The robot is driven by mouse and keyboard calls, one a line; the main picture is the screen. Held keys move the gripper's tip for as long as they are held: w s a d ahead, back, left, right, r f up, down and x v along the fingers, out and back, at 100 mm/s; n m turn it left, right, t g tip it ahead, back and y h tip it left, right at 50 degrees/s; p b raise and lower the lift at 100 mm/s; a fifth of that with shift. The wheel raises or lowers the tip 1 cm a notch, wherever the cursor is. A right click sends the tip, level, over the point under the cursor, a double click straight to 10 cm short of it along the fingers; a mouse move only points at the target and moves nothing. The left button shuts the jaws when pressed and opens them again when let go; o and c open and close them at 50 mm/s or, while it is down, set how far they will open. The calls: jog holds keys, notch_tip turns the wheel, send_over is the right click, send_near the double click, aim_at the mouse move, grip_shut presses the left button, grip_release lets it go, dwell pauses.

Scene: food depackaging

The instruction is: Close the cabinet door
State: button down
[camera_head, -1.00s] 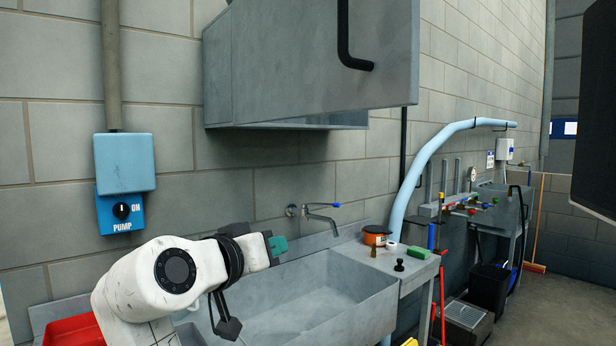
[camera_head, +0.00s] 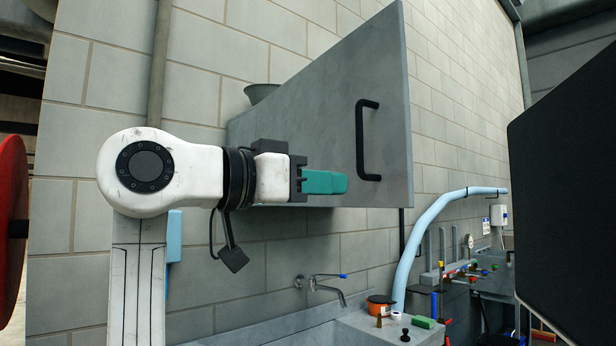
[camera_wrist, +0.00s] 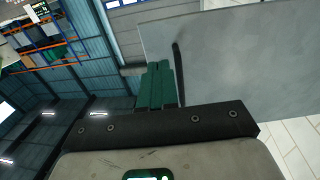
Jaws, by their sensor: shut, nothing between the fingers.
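The grey wall cabinet's door (camera_head: 315,115) stands swung out from the wall in the head view, with a black bar handle (camera_head: 365,140) near its free edge. The door also shows in the wrist view (camera_wrist: 245,65), with the handle (camera_wrist: 179,72) seen edge-on. My gripper (camera_head: 345,183) has green fingers and is shut and empty. It is level with the lower part of the door, just left of the handle's lower end in the head view. In the wrist view the fingers (camera_wrist: 160,82) point toward the door beside the handle. I cannot tell whether they touch it.
A grey sink (camera_head: 270,325) with a tap (camera_head: 325,288) lies below the cabinet. An orange tub (camera_head: 380,305) and a green sponge (camera_head: 424,322) stand to its right. A light-blue hose (camera_head: 425,225) curves along the wall. A dark panel (camera_head: 565,200) fills the right side.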

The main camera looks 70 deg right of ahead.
aim_at(391, 187)
jog(key=p+x, duration=0.2)
jog(key=x, duration=0.7)
jog(key=shift+d, duration=0.1)
jog(key=shift+s, duration=0.1)
